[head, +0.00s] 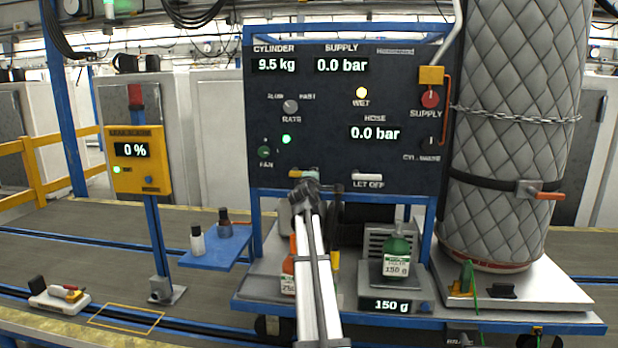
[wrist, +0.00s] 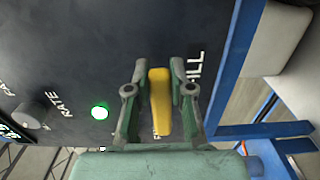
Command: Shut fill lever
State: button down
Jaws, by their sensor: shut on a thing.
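The fill lever is a yellow bar on the dark panel; it shows between my fingers in the wrist view (wrist: 160,100). In the head view its yellow end (head: 295,173) shows just above my gripper (head: 305,187), near the panel's lower edge. There it looks roughly level. In the wrist view my gripper (wrist: 159,92) has one finger on each side of the lever and is shut on it. The FILL lettering (wrist: 194,68) beside it is partly hidden by a finger.
The dark panel (head: 345,140) reads 9.5 kg and 0.0 bar. The LET OFF lever (head: 367,177) sits right of my gripper. A green bottle (head: 397,257) stands on a scale reading 150 g. A quilted cylinder (head: 520,120) stands at right. A blue shelf (head: 215,252) holds two small bottles.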

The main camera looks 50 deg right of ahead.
jog(key=c, duration=1)
grip_release()
jog(key=v, duration=1.2)
jog(key=shift+d, duration=0.1)
